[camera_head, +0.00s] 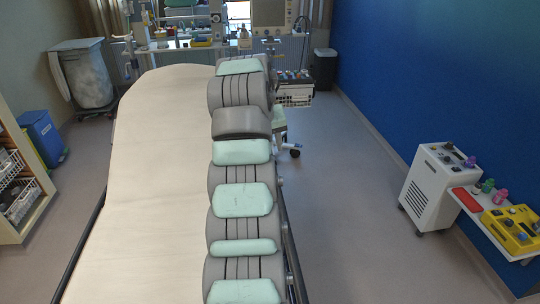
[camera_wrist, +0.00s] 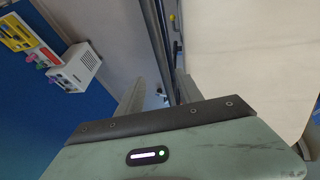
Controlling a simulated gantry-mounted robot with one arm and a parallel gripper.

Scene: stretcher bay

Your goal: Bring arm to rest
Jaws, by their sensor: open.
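My gripper (camera_wrist: 158,88) shows in the wrist view. Its two pale fingers stand apart beyond a dark bar, with no object visible between them. In the head view, my grey and mint arm stretches away along the right side of the stretcher (camera_head: 150,150), and my fingers cannot be made out there. The stretcher has a bare cream mattress. In the wrist view its mattress (camera_wrist: 250,50) fills the upper right, beside my fingers, with a dark side rail (camera_wrist: 155,40). I cannot tell how high my gripper is above the rail.
A monitor (camera_head: 268,13) is at the back. A linen bin (camera_head: 85,78) and blue bin (camera_head: 42,137) are left. Floor right of the stretcher is mostly clear.

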